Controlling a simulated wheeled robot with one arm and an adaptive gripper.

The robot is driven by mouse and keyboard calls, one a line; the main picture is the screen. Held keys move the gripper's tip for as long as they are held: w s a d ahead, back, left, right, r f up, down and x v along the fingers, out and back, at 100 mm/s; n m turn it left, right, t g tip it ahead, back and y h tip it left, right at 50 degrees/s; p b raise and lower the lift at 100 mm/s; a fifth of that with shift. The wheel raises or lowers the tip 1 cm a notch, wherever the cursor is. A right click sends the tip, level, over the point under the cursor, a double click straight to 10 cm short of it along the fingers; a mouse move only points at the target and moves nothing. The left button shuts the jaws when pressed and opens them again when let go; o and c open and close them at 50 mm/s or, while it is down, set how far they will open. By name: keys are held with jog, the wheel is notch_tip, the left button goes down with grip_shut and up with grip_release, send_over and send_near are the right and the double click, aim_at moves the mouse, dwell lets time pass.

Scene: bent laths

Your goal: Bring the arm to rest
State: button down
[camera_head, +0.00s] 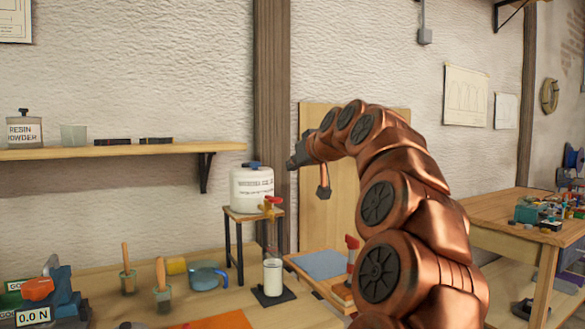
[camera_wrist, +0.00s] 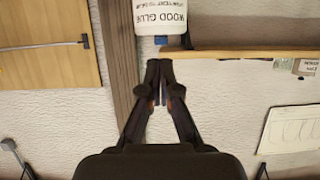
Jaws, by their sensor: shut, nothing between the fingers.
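My copper-coloured arm (camera_head: 400,190) rises from the lower right of the head view and bends over at the top towards the left. My gripper (camera_head: 293,163) is at its end, held in the air in front of the wooden post, above and to the right of the white glue container (camera_head: 250,192). In the wrist view my gripper (camera_wrist: 160,68) has its fingers together with nothing between them. The wood glue container (camera_wrist: 158,16) appears upside down beyond the fingertips there. No contact between gripper and container is visible.
The container stands on a small raised stand (camera_head: 250,214) with a red tap. A workbench (camera_head: 215,305) below holds brushes, a blue pot (camera_head: 207,275), a white cup (camera_head: 272,277) and a clamp. A wall shelf (camera_head: 110,150) is at left. Another table (camera_head: 510,215) stands at right.

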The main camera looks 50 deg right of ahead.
dwell(0.4)
jog(key=w+a+f+n+g+y, duration=0.1)
jog(key=w+a+f+g+y, duration=0.1)
jog(key=a+f, duration=0.65)
jog(key=w+a+f+n+g+y, duration=0.1)
jog(key=w+a+f+n+y, duration=0.15)
jog(key=a+f, duration=0.65)
jog(key=s+a+f+g+y, duration=0.1)
jog(key=s+a+f+g, duration=0.15)
jog(key=a+f, duration=0.4)
jog(key=s+a+f+g+y, duration=0.1)
jog(key=s+a+f+g, duration=0.2)
jog(key=a, duration=0.7)
jog(key=s+a+f+g+h, duration=0.1)
jog(key=s+a+f+g, duration=0.15)
jog(key=s+f, duration=0.5)
jog(key=s+a+f+g, duration=0.25)
jog(key=s+f, duration=0.25)
jog(key=s, duration=0.6)
jog(key=s+a+f+g+h, duration=0.1)
jog(key=s+a+f+g, duration=0.15)
jog(key=s+f, duration=0.5)
notch_tip(320, 180, up, 18)
jog(key=t+p, duration=0.1)
jog(key=p, duration=1.4)
jog(key=shift+s+a+n+t, duration=0.15)
jog(key=shift+s+n+t, duration=0.15)
jog(key=shift+n, duration=0.05)
